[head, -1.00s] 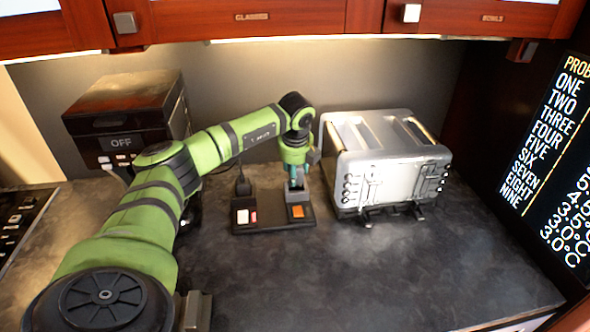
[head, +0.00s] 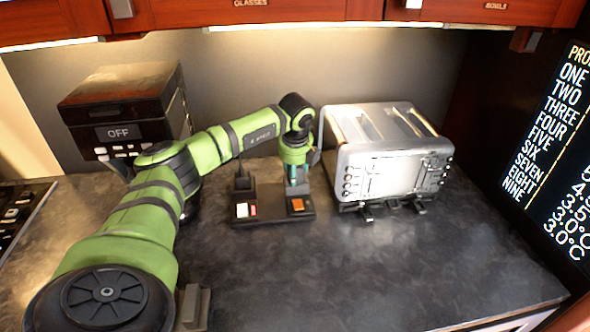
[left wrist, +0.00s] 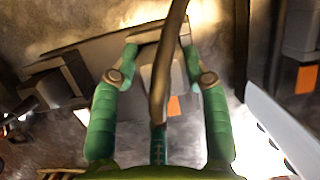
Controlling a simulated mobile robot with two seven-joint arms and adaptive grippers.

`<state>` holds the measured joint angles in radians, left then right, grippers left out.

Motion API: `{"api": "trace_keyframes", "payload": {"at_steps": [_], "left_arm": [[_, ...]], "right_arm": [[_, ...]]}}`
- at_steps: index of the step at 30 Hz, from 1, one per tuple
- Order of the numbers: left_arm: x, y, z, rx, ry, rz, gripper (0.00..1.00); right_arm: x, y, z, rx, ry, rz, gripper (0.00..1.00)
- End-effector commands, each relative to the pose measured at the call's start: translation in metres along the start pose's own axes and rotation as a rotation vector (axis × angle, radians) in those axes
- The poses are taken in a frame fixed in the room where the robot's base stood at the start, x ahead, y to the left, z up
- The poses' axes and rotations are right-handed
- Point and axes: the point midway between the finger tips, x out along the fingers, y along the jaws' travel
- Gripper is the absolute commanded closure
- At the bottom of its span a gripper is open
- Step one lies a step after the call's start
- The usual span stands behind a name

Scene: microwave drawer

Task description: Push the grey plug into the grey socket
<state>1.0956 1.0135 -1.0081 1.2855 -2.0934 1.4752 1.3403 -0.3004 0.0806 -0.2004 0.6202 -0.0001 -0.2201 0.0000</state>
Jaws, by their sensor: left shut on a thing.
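My left gripper (head: 297,182) points down over the right end of a dark socket strip (head: 272,214). In the left wrist view my left gripper (left wrist: 160,58) has its green fingers on either side of the grey plug (left wrist: 149,76), shut on it. A dark cable crosses in front of the plug. The grey socket (head: 299,194) is at the strip's right end, beside an orange switch (head: 297,204), and mostly covered by the gripper and plug. I cannot tell how deep the plug sits. My right gripper is not in view.
A black plug (head: 243,183) stands on the strip's left end, behind a white switch (head: 242,210). A silver toaster (head: 395,170) stands close right of the gripper. A dark box marked OFF (head: 120,133) stands back left. The front counter is clear.

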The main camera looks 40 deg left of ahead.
Motion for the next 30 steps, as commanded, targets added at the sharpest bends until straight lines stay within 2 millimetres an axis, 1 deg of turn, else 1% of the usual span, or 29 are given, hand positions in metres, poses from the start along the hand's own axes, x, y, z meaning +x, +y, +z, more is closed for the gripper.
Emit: {"api": "trace_keyframes", "payload": {"at_steps": [1,2,3,4,14,17,20,27,30], "left_arm": [[0.003,0.0,-0.001,0.0,0.0,0.001,0.92],[0.003,0.0,-0.001,0.0,0.0,0.001,0.5],[0.002,0.0,-0.001,0.0,0.0,0.001,0.34],[0.003,0.0,-0.001,0.001,0.001,0.001,0.26],[0.002,0.0,-0.001,0.001,0.001,0.002,0.26],[-0.004,0.0,-0.001,0.0,0.001,0.0,0.26],[-0.018,-0.001,0.0,0.001,0.0,-0.002,0.26],[-0.07,-0.001,0.0,0.001,-0.001,-0.003,0.26],[-0.089,-0.001,0.0,0.0,0.0,-0.003,0.26]], "right_arm": [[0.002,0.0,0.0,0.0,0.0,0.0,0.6],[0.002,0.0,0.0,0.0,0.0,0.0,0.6],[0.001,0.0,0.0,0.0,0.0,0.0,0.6],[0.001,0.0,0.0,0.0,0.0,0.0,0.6],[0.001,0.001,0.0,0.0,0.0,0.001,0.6],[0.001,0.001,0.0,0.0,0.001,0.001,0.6],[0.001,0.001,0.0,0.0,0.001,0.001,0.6],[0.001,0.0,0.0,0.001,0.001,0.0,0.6],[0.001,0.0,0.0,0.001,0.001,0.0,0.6]]}}
